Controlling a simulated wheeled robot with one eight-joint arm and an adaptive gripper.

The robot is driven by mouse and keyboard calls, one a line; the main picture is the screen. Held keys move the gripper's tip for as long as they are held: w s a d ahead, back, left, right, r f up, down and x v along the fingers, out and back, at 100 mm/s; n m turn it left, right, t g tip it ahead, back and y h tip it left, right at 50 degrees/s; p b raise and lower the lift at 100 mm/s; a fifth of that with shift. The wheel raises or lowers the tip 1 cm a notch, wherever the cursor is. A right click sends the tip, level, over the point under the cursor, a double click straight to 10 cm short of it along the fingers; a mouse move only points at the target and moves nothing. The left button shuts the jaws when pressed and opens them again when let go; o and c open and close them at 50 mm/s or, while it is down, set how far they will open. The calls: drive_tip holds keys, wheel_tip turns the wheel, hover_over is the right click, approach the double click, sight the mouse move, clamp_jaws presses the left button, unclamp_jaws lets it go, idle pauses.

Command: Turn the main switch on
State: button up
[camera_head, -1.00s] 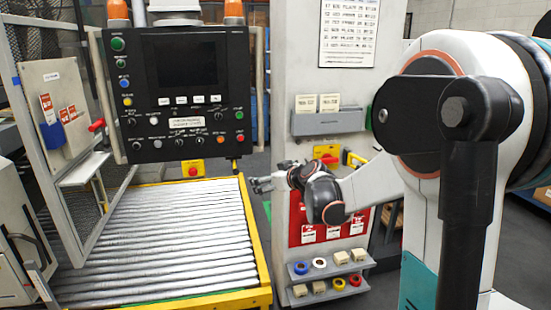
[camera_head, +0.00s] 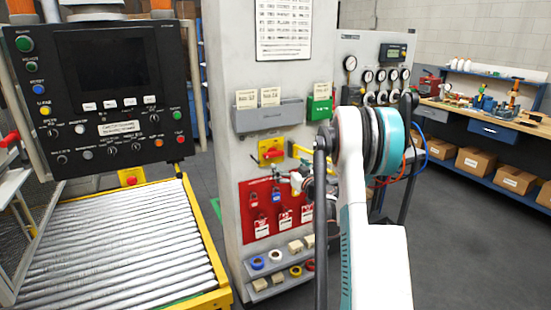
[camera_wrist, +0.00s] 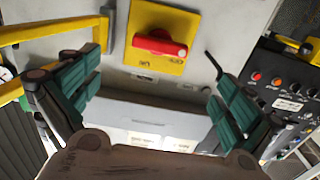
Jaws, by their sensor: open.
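The main switch (camera_head: 271,150) is a red rotary handle on a yellow plate, on the grey cabinet column below a document tray. In the wrist view, the switch (camera_wrist: 160,43) lies beyond the fingertips, with its red handle lying roughly crosswise. My gripper (camera_wrist: 160,95) is open, with its green-padded fingers spread wide at left and right and nothing between them. In the head view my gripper (camera_head: 294,181) is close to the column, a little below and right of the switch, and partly hidden by my arm. I see no contact with the switch.
A yellow bar handle (camera_wrist: 55,32) sticks out beside the switch. A red lockout board (camera_head: 262,222) with padlocks and tags hangs below it. A grey document tray (camera_head: 268,116) is above. A roller conveyor (camera_head: 110,240) and control console (camera_head: 100,95) stand left.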

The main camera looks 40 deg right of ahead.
sight(275, 155)
drive_tip(key=b+x, duration=0.2)
drive_tip(key=x, duration=0.9)
drive_tip(key=shift+a, duration=0.15)
drive_tip(key=c, duration=1.1)
